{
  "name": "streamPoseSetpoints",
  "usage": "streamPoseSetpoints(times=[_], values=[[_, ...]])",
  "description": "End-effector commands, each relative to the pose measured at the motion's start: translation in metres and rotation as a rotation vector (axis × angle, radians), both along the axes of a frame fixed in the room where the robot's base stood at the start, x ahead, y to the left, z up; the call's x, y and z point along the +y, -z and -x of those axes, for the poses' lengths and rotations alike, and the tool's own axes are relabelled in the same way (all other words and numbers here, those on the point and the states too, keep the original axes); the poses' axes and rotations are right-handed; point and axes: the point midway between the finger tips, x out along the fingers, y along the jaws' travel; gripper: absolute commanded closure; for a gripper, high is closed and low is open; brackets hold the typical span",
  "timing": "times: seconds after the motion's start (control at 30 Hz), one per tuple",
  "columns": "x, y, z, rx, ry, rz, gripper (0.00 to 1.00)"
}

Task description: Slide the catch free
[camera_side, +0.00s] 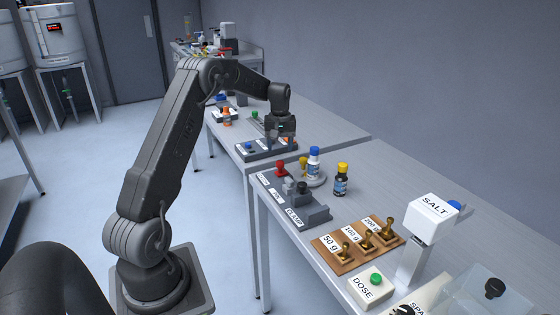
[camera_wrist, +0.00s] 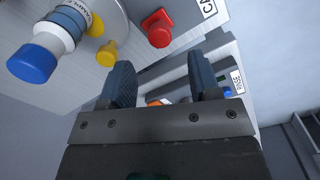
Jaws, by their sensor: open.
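My gripper (camera_side: 281,138) hangs pointing down over the far part of the bench, above a dark panel (camera_side: 262,155) with a blue knob (camera_side: 248,147). In the wrist view, the two fingers of my gripper (camera_wrist: 161,80) stand apart with nothing held between them. The white salt hopper (camera_side: 433,218), marked SALT, stands on a grey post at the right, well away from my gripper. A blue part (camera_side: 454,206) shows at its back right. I cannot tell which part is the catch.
A clamp panel has a red knob (camera_side: 280,167), also in the wrist view (camera_wrist: 158,28). Beside it stand a blue-capped bottle (camera_side: 314,162) and yellow-capped bottle (camera_side: 341,180). Brass weights rest on a wooden board (camera_side: 340,262). A dose box (camera_side: 370,290) with green button sits nearer.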

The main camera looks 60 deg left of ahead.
Motion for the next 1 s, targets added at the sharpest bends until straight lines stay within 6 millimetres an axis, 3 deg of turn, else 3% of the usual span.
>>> streamPoseSetpoints(times=[0.1, 0.3, 0.73, 1.0], values=[[-0.001, 0.024, 0.0, 0.002, 0.001, 0.002, 0.43], [0.0, 0.049, 0.0, 0.0, 0.001, 0.001, 0.43], [0.0, 0.058, 0.0, -0.001, 0.002, 0.0, 0.43], [0.0, 0.058, 0.0, -0.001, 0.001, 0.0, 0.69]])
